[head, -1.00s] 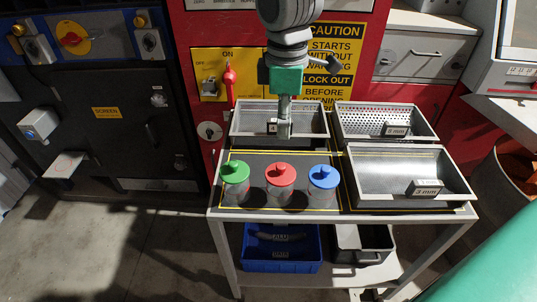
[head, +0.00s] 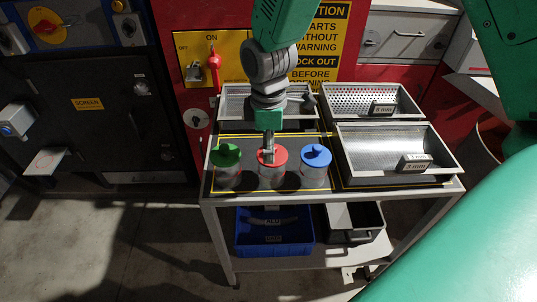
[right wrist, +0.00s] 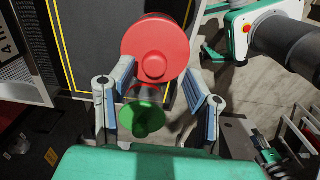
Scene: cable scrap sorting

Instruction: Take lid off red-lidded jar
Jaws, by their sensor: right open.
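The red-lidded jar (head: 272,176) stands upright in the middle of a row of three jars on the cart top. Its red lid (head: 279,157) with a round knob is on it, and the lid also shows in the right wrist view (right wrist: 155,35). My right gripper (head: 268,155) points down at the red lid and hides part of it in the head view. It is open, with nothing held. In the right wrist view the red lid lies near the tips of its two spread fingers (right wrist: 160,68); contact cannot be told. My left gripper is not in view.
A green-lidded jar (head: 227,172) stands close at left and a blue-lidded jar (head: 315,172) at right. Metal trays stand behind (head: 235,106) and at right (head: 355,172). A blue bin (head: 262,245) is on the lower shelf.

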